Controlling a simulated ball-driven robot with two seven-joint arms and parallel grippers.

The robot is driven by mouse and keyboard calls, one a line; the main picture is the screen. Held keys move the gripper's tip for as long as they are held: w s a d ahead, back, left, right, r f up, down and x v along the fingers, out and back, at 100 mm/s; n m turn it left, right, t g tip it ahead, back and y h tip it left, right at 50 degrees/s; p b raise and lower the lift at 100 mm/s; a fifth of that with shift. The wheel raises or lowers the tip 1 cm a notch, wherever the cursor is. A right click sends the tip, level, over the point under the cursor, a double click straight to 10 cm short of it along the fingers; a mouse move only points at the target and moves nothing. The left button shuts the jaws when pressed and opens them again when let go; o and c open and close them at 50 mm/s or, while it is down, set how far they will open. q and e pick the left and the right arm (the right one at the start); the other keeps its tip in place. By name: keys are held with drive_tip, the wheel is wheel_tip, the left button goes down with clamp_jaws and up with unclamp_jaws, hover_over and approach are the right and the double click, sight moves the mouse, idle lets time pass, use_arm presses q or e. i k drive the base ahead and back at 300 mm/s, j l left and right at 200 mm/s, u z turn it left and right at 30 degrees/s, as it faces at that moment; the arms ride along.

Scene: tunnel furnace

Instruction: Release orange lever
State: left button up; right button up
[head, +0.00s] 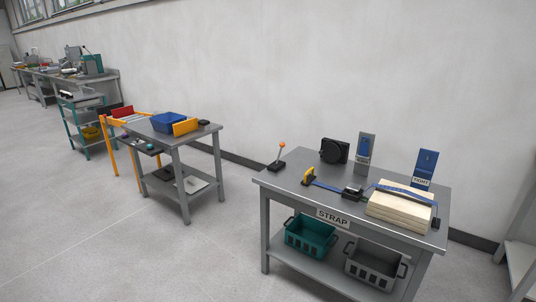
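In the head view, a small lever with an orange knob (282,144) stands on a dark base (277,165) at the back left corner of the grey table marked STRAP (295,174). Its thin stem leans slightly to the right of the base. Neither of my grippers shows in the view, so nothing is seen touching the lever.
Teal (310,236) and grey (375,266) crates sit below. Open floor lies in front and left.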

sight(281, 145)
drive_tip(key=i+j+z, duration=0.2)
drive_tip(key=i, duration=0.35)
drive_tip(key=i+l+u, duration=0.2)
drive_tip(key=i, duration=0.25)
drive_tip(key=i+l+u, duration=0.2)
drive_tip(key=i, duration=0.3)
drive_tip(key=i+l+u, duration=0.2)
drive_tip(key=i, duration=0.25)
